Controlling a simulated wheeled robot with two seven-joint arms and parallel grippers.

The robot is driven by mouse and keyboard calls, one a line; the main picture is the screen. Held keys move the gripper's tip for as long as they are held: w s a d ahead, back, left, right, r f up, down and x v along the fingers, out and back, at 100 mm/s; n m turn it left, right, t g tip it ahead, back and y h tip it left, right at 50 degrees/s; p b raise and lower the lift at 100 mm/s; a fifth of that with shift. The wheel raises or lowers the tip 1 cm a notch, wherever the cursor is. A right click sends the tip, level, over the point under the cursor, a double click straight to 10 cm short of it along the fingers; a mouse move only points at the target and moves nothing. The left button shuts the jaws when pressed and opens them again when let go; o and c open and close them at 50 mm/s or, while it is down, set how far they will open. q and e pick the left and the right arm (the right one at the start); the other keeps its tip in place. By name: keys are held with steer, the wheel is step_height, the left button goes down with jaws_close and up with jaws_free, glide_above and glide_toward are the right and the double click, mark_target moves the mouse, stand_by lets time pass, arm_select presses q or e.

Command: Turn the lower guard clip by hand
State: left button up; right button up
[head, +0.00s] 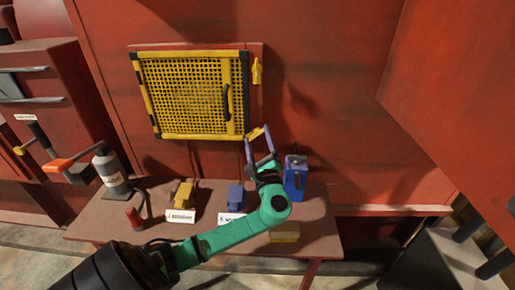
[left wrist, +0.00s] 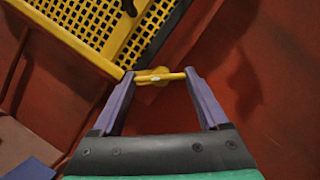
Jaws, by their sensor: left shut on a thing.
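The yellow mesh guard (head: 193,95) is set in the red wall, with black corners and a dark handle on its right side. The upper guard clip (head: 257,72) is yellow and stands upright beside the guard's right edge. The lower guard clip (head: 256,133) is yellow and lies at the guard's lower right corner. It also shows in the left wrist view (left wrist: 158,76), lying across between the fingertips. My left gripper (head: 259,138) has its purple fingers shut on the lower clip; the fingertips also show in the left wrist view (left wrist: 159,75). My right gripper is not in view.
A large red panel juts out at right.

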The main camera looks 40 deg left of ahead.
arm_select(q)
steer(key=n+g+b, duration=0.1)
steer(key=n, duration=0.2)
steer(key=n+g+b, duration=0.1)
steer(key=n, duration=0.1)
steer(key=n+g+b, duration=0.1)
steer(key=n+b, duration=0.1)
steer(key=n, duration=0.1)
steer(key=shift+r+n, duration=0.3)
steer(key=shift+r, duration=0.05)
steer(key=shift+r+n+g+h+b, duration=0.2)
steer(key=shift+n+g+h+b, duration=0.25)
steer(key=shift+n, duration=0.85)
steer(key=o, duration=1.2)
steer(key=shift+o, duration=0.2)
steer(key=shift+w+f, duration=0.1)
steer(key=shift+f, duration=0.1)
steer(key=shift+d, duration=0.1)
